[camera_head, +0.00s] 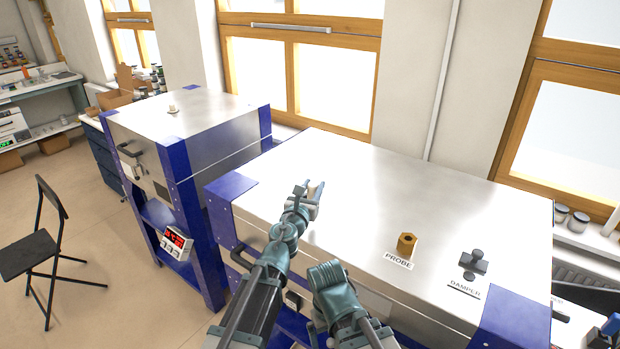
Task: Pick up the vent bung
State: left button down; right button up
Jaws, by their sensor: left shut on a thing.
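My left gripper (315,193) is over the top of the near kiln (350,165), toward its left part. It is shut on a small pale thing between its fingers, which looks like the vent bung (317,188). The fingers hide most of it, and I cannot tell whether it is clear of the kiln top. My right arm is folded low at the bottom middle, and its gripper does not show.
A brass hexagonal fitting (406,244) labelled PROBE and a dark damper knob (474,262) stand on the near kiln's right part. A second kiln (205,105) with a small pale plug (172,108) on top stands at left. A black chair (38,245) is on the floor.

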pick_arm(q)
jog(key=s+d, duration=0.1)
jog(key=s, duration=0.8)
jog(key=shift+s+d+r+p, duration=0.2)
jog(key=shift+s+r+p, duration=0.15)
jog(key=shift+r, duration=0.1)
jog(key=shift+w, duration=0.1)
